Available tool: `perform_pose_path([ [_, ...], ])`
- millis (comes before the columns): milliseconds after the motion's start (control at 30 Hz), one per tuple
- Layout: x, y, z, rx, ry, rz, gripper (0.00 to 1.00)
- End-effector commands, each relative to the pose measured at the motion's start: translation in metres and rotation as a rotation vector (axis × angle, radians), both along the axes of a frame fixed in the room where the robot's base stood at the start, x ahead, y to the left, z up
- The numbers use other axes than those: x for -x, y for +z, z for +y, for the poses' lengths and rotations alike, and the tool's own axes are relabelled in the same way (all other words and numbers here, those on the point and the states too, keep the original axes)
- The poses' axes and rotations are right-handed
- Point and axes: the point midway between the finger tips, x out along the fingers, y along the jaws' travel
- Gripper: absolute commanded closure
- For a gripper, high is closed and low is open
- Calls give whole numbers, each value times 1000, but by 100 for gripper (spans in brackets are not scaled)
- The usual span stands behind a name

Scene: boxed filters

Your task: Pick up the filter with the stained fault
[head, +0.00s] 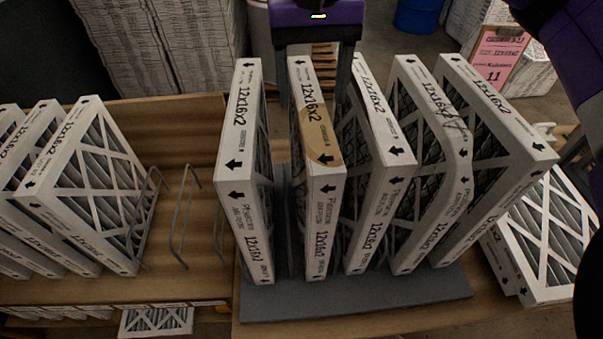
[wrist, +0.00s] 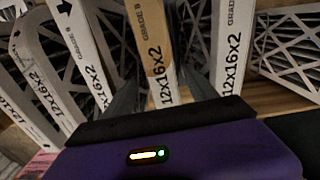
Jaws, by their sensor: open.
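The stained filter (head: 316,205) stands upright on a grey base (head: 350,306), second from the left in its row. A brown stain covers part of its white cardboard frame. It also shows in the wrist view (wrist: 158,50), with the brown patch towards the top. My gripper (head: 314,85) is open at the far end of this filter. Its fingers are on either side of the filter, one in each neighbouring gap. In the wrist view the filter's end lies between the two dark fingers (wrist: 160,90). I cannot tell whether either finger touches it.
An unstained filter (head: 245,180) stands close on the left; several stand on the right, one with a creased corner (head: 456,128). More filters (head: 80,190) and wire dividers (head: 185,215) are at left. Another filter (head: 545,240) leans at right. A pink sheet (head: 495,58) is behind.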

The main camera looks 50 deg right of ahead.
Motion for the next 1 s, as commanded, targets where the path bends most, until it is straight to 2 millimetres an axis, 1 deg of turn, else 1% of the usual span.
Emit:
perform_pose_path([
  [33,1,-6,0,-1,0,3,34],
  [233,-1,-25,1,0,1,3,34],
  [400,-2,-50,2,-1,0,4,34],
  [500,-3,-60,2,-1,1,2,34],
  [600,-3,-64,2,0,1,1,34],
  [767,-3,-65,2,0,1,1,34],
  [800,-3,-65,2,0,1,1,36],
  [967,-3,-64,2,0,1,1,67],
  [1000,-3,-64,2,0,1,1,75],
])
